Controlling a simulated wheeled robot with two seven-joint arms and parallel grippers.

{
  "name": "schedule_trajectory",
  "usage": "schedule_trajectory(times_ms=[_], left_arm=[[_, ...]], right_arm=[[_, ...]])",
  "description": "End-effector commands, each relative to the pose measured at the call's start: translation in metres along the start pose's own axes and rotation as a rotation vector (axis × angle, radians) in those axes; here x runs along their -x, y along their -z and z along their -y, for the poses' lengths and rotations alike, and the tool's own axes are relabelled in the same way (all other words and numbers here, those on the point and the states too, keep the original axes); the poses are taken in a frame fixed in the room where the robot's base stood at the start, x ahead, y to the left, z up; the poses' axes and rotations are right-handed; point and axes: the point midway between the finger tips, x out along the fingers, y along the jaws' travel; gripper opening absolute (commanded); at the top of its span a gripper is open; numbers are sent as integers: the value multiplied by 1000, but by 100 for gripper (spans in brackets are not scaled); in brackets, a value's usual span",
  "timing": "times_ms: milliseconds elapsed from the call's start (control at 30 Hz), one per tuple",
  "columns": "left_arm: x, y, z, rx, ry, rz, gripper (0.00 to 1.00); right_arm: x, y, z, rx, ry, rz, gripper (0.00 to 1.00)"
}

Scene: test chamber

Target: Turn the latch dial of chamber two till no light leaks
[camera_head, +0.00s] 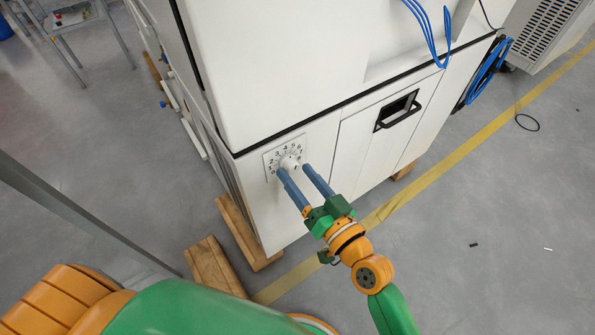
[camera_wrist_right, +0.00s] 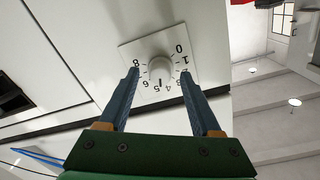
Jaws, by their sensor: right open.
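The latch dial (camera_head: 289,162) is a white knob on a square plate with printed numbers, on the front of the white test chamber (camera_head: 290,70). The knob also shows in the right wrist view (camera_wrist_right: 160,70), with numbers from 0 to 8 around it. My right gripper (camera_head: 291,168) is open, its two blue-grey fingers pointing at the dial. In the right wrist view its fingertips (camera_wrist_right: 157,72) are on either side of the knob, with gaps visible; contact cannot be told. My left gripper is not in view. No light leak is discernible.
A black recessed handle (camera_head: 397,111) is on the panel right of the dial. Wooden blocks (camera_head: 213,266) lie under and before the chamber. Blue cables (camera_head: 486,72) hang at its right side. The grey floor at the right is mostly clear, crossed by a yellow line (camera_head: 440,165).

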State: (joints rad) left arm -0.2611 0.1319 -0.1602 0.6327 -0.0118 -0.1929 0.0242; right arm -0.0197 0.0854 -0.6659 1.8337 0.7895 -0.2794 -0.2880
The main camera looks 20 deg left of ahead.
Motion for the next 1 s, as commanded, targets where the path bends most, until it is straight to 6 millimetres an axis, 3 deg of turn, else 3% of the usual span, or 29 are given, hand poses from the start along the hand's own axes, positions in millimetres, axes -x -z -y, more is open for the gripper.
schedule_trajectory(times_ms=[200, 300, 767, 867, 967, 1000], left_arm=[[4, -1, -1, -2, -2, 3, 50], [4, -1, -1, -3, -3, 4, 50], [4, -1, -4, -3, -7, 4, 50], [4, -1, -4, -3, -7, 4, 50], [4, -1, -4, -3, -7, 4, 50], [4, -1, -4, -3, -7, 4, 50]], right_arm=[[46, -1, 0, 1, 1, 5, 65], [58, -1, 0, 1, 0, 4, 65], [62, -1, -1, 0, -2, 3, 65], [63, -22, -27, 16, -73, 52, 65], [78, -78, -93, 48, -251, 188, 65], [93, -106, -122, 59, -335, 261, 65]])
